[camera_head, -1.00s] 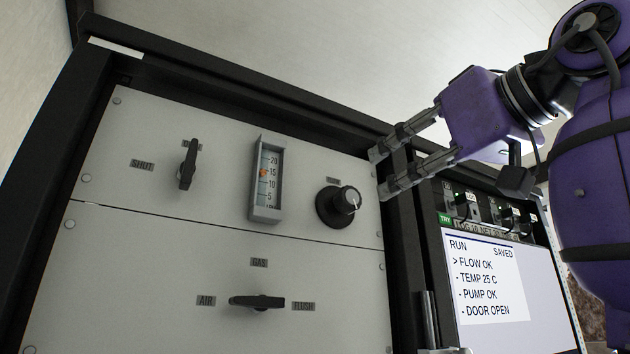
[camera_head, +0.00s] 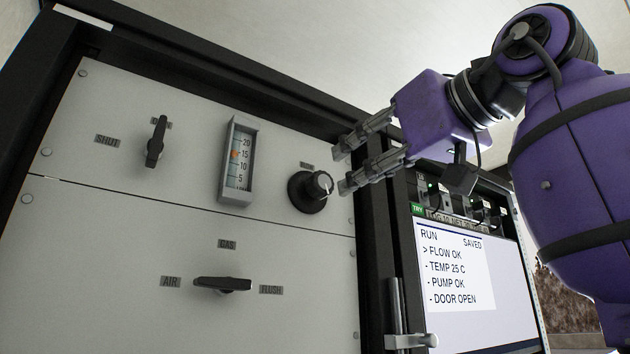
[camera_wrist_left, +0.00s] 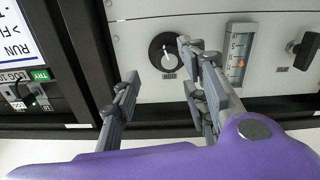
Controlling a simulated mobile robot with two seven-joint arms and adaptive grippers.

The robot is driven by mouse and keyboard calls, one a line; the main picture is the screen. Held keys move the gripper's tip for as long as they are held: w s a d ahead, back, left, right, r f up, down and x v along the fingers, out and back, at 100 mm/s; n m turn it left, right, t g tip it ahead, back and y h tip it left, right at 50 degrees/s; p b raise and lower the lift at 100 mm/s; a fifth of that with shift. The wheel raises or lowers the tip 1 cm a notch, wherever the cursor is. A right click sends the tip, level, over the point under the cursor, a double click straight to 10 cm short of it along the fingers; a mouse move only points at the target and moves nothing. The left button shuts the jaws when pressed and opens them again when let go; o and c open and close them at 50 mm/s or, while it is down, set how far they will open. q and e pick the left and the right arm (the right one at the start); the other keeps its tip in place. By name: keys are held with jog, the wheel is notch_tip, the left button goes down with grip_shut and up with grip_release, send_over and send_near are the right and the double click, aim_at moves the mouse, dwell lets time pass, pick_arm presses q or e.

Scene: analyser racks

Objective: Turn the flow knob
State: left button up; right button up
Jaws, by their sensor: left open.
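The flow knob (camera_head: 308,192) is a round black knob with a light-grey face and a white mark, on the pale upper panel. It also shows in the left wrist view (camera_wrist_left: 163,54). My left gripper (camera_head: 343,168) is open and empty, its fingertips just to the right of the knob in the head view. In the left wrist view the open fingers (camera_wrist_left: 158,64) straddle the line of sight to the knob. I cannot tell whether any finger touches it. The flow gauge (camera_head: 237,160) left of the knob has an orange float near 15. My right gripper is not in view.
A black lever (camera_head: 156,142) by the SHUT label is left of the gauge. A black selector (camera_head: 222,285) sits below, between AIR and FLUSH. A screen (camera_head: 455,270) at right reads FLOW OK and DOOR OPEN. The dark frame post (camera_head: 376,270) stands between panel and screen.

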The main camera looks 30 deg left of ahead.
aim_at(326, 178)
pick_arm(q)
jog(key=x, duration=0.4)
jog(key=r+x, duration=0.1)
jog(key=x, duration=0.2)
jog(key=shift+s+a+p, duration=0.2)
jog(key=shift+s+p, duration=0.15)
jog(key=shift+p, duration=0.05)
jog(key=shift+w+a, duration=0.3)
jog(key=shift+a, duration=0.15)
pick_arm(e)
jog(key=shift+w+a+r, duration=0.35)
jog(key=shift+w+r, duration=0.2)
pick_arm(q)
jog(key=shift+s, duration=0.15)
jog(key=c, duration=1)
jog(key=n, duration=0.3)
jog(key=shift+r, duration=0.2)
jog(key=n, duration=0.2)
jog(key=shift+r+n+y, duration=0.15)
jog(key=shift+n+y, duration=0.15)
jog(key=shift+n, duration=0.1)
jog(key=shift+s, duration=0.1)
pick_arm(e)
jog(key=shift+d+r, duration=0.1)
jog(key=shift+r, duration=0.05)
